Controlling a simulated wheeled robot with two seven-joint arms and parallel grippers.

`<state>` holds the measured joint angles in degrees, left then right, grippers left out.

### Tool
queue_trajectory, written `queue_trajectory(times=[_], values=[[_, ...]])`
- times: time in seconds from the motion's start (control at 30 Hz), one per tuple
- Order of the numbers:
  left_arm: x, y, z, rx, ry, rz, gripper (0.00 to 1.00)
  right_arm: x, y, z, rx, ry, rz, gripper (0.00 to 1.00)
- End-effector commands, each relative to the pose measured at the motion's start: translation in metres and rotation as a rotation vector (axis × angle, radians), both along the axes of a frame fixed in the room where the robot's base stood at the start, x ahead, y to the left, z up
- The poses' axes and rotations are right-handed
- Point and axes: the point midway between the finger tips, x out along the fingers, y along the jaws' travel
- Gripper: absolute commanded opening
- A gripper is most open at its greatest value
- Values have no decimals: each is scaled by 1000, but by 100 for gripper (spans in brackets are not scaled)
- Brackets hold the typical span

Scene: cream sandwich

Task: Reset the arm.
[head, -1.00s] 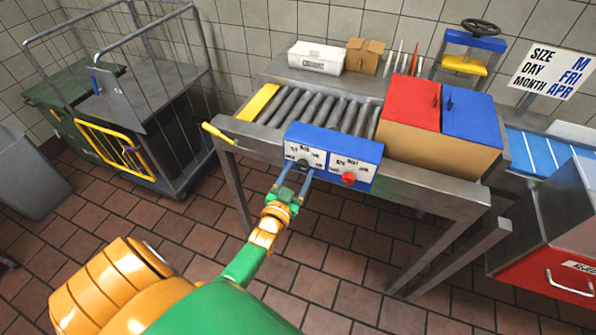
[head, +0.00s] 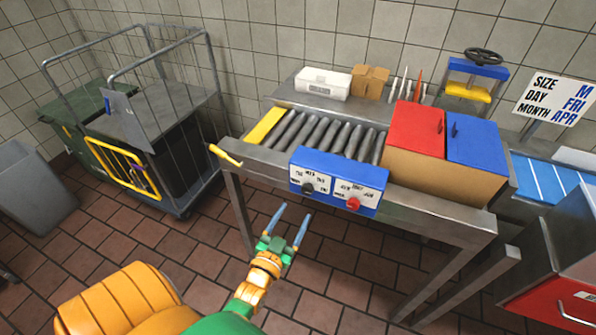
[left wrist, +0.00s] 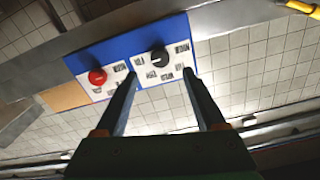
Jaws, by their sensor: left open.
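My left gripper (head: 290,226) is open and empty, in front of and below the blue control box in the head view. Its two blue fingers are apart and touch nothing that I can see. In the left wrist view the open fingers (left wrist: 160,95) point toward the box. The blue control box (head: 327,205) hangs on the front edge of the metal roller table. It has a black knob (head: 308,188) on the left and a red knob (head: 353,204) on the right. In the left wrist view the box appears turned over, with the black knob (left wrist: 160,57) at right. My right gripper is not in view.
The metal table (head: 450,226) carries rollers, a yellow lever (head: 226,155), and a box with red (head: 416,130) and blue (head: 474,139) lids. A wire cart (head: 160,130) stands at left. A red-fronted unit (head: 560,305) is at right. Open tiled floor surrounds my left arm.

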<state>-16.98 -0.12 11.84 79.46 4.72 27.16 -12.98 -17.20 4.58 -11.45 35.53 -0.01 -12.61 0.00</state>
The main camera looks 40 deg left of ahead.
Motion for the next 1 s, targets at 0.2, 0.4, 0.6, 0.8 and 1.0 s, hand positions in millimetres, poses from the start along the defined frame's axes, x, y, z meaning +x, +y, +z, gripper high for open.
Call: queue_trajectory(times=[0.2,0.4,0.6,0.8,1.0], values=[[-2,-5,-14,-15,44,-14,72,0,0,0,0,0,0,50],[-67,-61,-162,-151,565,-137,72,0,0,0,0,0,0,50],[-219,-92,-272,-198,1171,-203,72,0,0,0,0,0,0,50],[-305,-87,-295,-175,1456,-199,72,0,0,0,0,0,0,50],[-312,-86,-296,-173,1478,-197,72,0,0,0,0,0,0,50]])
